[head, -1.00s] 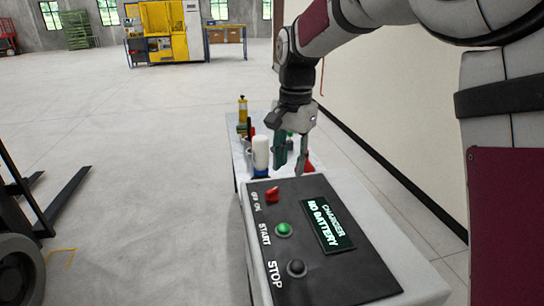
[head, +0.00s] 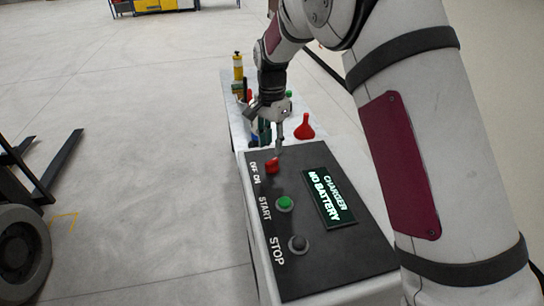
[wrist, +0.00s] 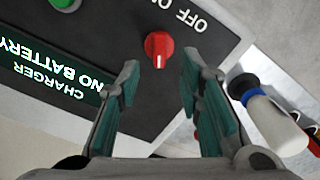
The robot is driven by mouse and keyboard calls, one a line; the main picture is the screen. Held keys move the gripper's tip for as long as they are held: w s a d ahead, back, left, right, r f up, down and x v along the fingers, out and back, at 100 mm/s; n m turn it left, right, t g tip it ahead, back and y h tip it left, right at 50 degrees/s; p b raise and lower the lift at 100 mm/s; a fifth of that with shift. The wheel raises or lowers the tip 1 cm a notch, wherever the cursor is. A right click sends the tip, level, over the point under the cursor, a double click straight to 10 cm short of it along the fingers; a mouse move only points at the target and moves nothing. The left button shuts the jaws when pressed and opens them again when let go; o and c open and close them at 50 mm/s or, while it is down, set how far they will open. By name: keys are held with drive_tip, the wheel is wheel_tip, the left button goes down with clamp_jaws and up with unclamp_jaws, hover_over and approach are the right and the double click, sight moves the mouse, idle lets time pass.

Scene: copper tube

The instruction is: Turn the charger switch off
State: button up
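The charger (head: 330,255) has a black top panel with a red rotary switch (head: 272,166) near its far left corner, beside the OFF ON lettering. In the wrist view the red switch (wrist: 159,46) shows a pale mark on its lower side, and it lies just beyond the fingertips, centred between them. My gripper (head: 279,145) hangs over the far edge of the panel, close to the switch. In the wrist view my gripper (wrist: 158,82) is open with nothing between its fingers. I cannot tell whether the switch stands at on or off.
A green START button (head: 284,203), a dark STOP button (head: 298,244) and a display (head: 329,197) reading CHARGER NO BATTERY share the panel. A red funnel (head: 304,127) and a yellow bottle (head: 238,66) stand on the table behind. A forklift (head: 30,230) is at the left.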

sight(272, 161)
wheel_tip(272, 161, down, 6)
drive_tip(key=shift+f, duration=0.1)
idle(0.4)
clamp_jaws()
